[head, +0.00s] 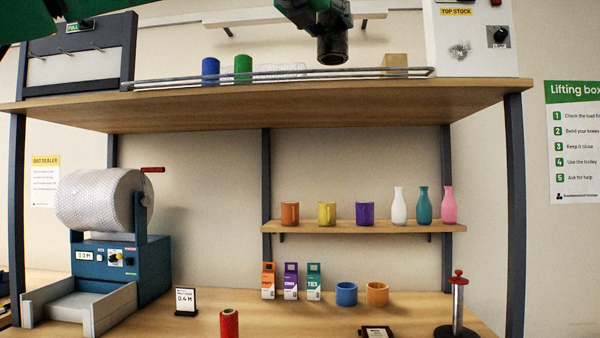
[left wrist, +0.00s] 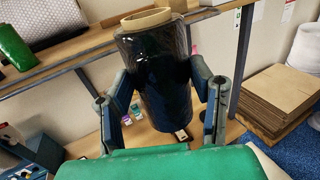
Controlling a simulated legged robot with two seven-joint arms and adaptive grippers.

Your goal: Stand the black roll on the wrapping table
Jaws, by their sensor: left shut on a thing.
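The black roll (left wrist: 163,100), a glossy dark cylinder with a pale cardboard core at its top, stands out in the left wrist view. My left gripper (left wrist: 165,78) is shut on it, one finger on each side. The roll is slightly tilted in that view and held in the air. The wrapping table (head: 265,322) is the wooden top along the bottom of the head view. My right gripper is not in view.
A red roll (head: 229,324) stands at the table's front, between a small sign (head: 186,301) and a black-framed card (head: 376,331). A red-topped post (head: 458,305) stands at right and a bubble-wrap machine (head: 120,262) at left. The upper shelf (head: 320,97) overhangs the table.

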